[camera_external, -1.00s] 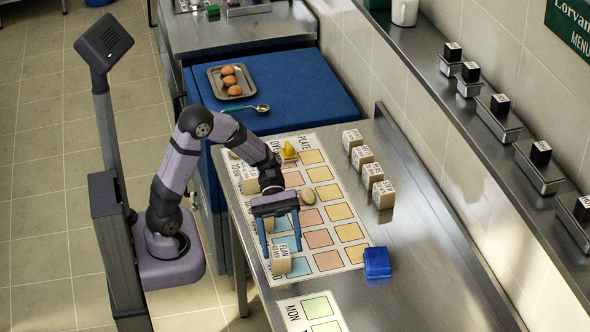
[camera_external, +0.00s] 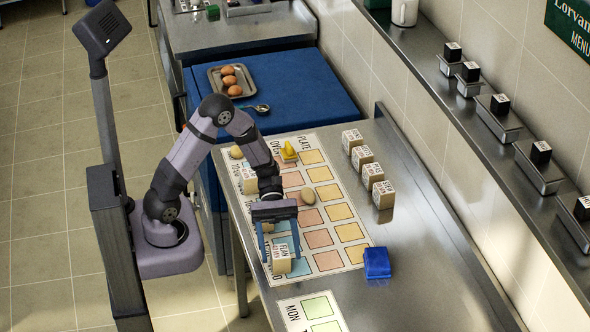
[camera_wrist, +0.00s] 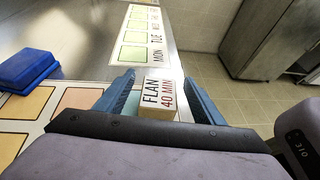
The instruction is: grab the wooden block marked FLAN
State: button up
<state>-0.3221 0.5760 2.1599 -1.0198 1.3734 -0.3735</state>
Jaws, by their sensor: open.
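The wooden block marked FLAN (camera_external: 281,261) stands on the lower left part of the printed chart mat (camera_external: 352,255). Its label reads FLAN 40 MIN, and it also shows in the wrist view (camera_wrist: 158,97). My gripper (camera_external: 282,252) is open and low over the mat, with its blue fingers reaching toward the block. In the wrist view the open fingers (camera_wrist: 160,92) lie on either side of the block, with a gap visible on the right. Whether a finger touches the block cannot be told.
A blue box (camera_external: 377,263) stands at the mat's lower right corner. Several labelled wooden blocks (camera_external: 362,157) stand in a row to the right of the mat. The steel counter right of the row is clear.

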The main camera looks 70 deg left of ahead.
aim_at(282, 268)
jog(key=shift+f, duration=0.65)
notch_tip(282, 268, down, 2)
jog(key=shift+f, duration=0.1)
jog(key=shift+s+d+f+p, duration=0.1)
jog(key=shift+d+p, duration=0.2)
jog(key=shift+d, duration=0.2)
jog(key=shift+s+d+f+p, duration=0.1)
jog(key=shift+d+p, duration=0.2)
jog(key=shift+d, duration=0.2)
jog(key=shift+d+f, duration=0.2)
jog(key=shift+d, duration=0.2)
jog(key=c, duration=1.2)
